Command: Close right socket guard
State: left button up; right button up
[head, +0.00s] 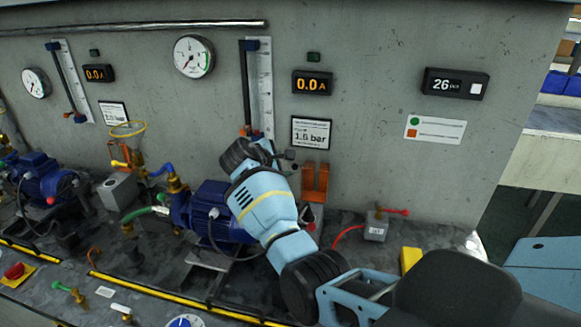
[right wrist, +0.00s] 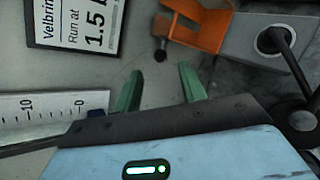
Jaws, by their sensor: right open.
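The right socket guard (head: 315,182) is an orange bracket standing up against the wall behind the blue pump motor. In the right wrist view the orange guard (right wrist: 197,25) is at the top, swung clear of a grey socket box (right wrist: 245,45) with a black plug and lead in it. My right gripper (head: 287,158) is at the wall just left of the guard. My forearm hides part of the socket area. My left gripper is not in view.
The blue pump motor (head: 222,210) stands left of my right arm. A grey box with a red lever (head: 376,228) and a yellow block (head: 410,259) are to its right. A 1.5 bar card (head: 311,132) and a scale (head: 260,85) are on the wall.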

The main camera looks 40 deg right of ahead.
aim_at(294, 166)
jog(key=shift+b+x, duration=0.4)
jog(key=shift+x, duration=2.25)
jog(key=shift+c, duration=0.4)
grip_shut()
